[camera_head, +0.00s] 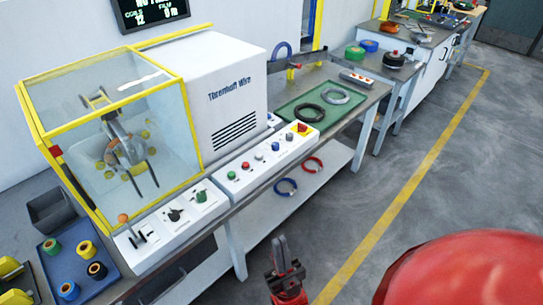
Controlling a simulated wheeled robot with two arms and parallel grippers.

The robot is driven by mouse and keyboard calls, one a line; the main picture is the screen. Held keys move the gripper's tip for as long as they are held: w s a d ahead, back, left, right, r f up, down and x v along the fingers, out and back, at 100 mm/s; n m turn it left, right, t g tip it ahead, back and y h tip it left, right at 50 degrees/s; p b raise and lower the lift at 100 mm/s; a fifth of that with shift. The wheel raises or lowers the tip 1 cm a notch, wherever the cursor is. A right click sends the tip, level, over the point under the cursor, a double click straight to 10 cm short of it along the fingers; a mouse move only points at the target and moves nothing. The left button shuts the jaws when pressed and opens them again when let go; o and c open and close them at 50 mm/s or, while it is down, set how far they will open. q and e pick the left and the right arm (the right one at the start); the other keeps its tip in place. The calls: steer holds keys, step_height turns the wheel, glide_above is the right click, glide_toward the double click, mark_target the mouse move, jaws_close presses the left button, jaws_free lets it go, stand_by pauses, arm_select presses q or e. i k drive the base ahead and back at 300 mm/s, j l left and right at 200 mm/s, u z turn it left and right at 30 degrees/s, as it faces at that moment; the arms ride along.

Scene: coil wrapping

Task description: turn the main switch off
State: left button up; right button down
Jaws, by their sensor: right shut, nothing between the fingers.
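The likely main switch is a red knob on a yellow plate (301,128), at the far right end of the sloped white control panel (262,160). The knob is small here and I cannot tell its position. My right gripper (281,252) is shut and empty. It is low in the picture, in front of the bench and apart from the panel and the switch. My left gripper is not in view.
The machine with a yellow-framed clear guard (110,140) stands at left. A green tray (285,113) with coils lies right of the panel. The floor (420,165) at right is clear.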

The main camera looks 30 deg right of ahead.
mark_target(302, 128)
steer(key=i+l+u, duration=0.1)
steer(key=l, duration=0.4)
steer(key=i+l+u, duration=0.1)
steer(key=l, duration=0.4)
steer(key=i+l+u, duration=0.1)
steer(key=l, duration=0.45)
steer(key=i+l+u, duration=0.1)
steer(key=l, duration=0.4)
